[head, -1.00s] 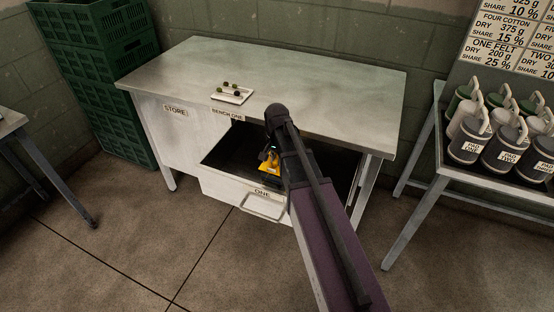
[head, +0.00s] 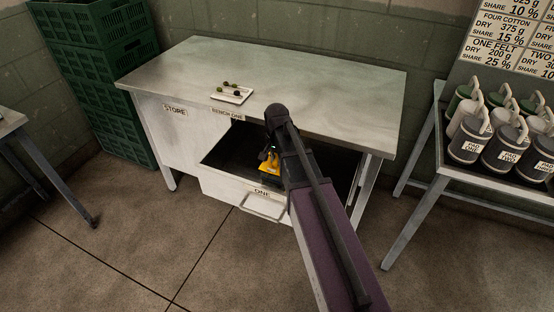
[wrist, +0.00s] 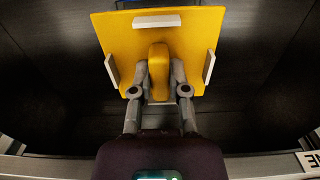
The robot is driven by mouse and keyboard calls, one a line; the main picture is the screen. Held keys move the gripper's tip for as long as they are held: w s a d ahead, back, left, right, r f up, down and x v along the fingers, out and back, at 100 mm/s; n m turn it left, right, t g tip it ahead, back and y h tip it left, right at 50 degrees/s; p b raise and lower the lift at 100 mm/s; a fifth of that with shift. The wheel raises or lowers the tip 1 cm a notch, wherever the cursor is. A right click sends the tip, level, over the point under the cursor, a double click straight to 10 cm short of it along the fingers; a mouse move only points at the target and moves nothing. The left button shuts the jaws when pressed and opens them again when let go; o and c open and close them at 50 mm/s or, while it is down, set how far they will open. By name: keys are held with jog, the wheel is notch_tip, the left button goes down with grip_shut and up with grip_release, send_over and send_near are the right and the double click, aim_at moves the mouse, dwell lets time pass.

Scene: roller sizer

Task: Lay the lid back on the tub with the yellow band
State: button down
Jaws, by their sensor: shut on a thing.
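My gripper (wrist: 161,82) is shut on the raised yellow grip of a square yellow plate (wrist: 193,35), which looks like the lid. White strips stand along three sides of the plate in the wrist view. In the head view my gripper (head: 271,154) points down into the open drawer, with the yellow lid (head: 267,168) below it. I cannot tell whether the lid hangs free or touches something. I cannot make out a tub with a yellow band; the lid and my arm hide part of the drawer.
The open drawer (head: 225,187), marked ONE, has a dark inside and raised walls under the bench (head: 330,80). A white tray (head: 240,98) with several small dark round things lies on the bench. Labelled canisters (head: 467,147) stand on the right table. Green crates (head: 100,90) stand back left.

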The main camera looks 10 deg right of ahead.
jog(key=shift+f, duration=0.15)
dwell(0.5)
jog(key=c, duration=0.5)
grip_release()
jog(key=shift+c, duration=0.2)
jog(key=shift+o, duration=0.3)
jog(key=o, duration=0.4)
jog(key=shift+r+p, duration=3.4)
jog(key=shift+r, duration=0.1)
